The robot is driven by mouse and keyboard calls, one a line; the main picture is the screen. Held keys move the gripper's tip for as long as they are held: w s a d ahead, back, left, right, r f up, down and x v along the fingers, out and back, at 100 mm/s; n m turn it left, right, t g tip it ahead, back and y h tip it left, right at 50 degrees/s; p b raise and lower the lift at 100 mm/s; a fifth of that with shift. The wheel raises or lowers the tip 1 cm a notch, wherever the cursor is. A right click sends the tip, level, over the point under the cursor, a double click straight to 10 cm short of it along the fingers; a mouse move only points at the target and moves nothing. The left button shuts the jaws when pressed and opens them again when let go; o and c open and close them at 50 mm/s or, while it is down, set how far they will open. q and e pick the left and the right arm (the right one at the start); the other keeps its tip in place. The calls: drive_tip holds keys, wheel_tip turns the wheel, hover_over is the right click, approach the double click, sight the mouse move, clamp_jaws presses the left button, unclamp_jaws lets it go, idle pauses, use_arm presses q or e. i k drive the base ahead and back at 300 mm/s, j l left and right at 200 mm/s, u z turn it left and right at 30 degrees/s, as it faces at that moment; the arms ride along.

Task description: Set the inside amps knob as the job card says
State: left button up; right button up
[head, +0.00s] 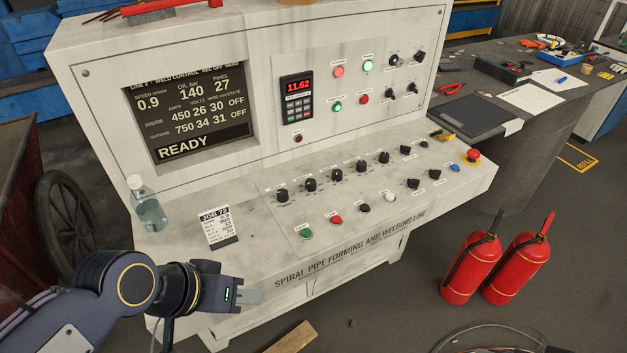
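The job card (219,228), headed JOB 72, stands on the left of the sloping console desk (262,240); its smaller lines are too small to read surely. A row of black knobs (310,184) runs along the desk. Their labels are too small to tell which one is inside amps. The screen (190,110) reads inside amps 450, outside amps 750, and READY. My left gripper (252,297) is in front of the desk's front edge, below the card and apart from the knobs. Its fingers overlap in this view, so their opening is unclear. My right gripper is out of view.
A clear bottle (147,207) stands at the desk's left end. Green, red and white buttons (336,220) sit in front of the knobs. A red emergency button (473,156) is at the right end. Two fire extinguishers (471,265) stand on the floor at the right.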

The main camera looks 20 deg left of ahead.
sight(311, 183)
drive_tip(key=j+u, duration=0.2)
drive_tip(key=u, duration=0.25)
drive_tip(key=i+j+u, duration=0.15)
drive_tip(key=u, duration=0.3)
drive_tip(key=i+j+u, duration=0.1)
drive_tip(key=u, duration=0.35)
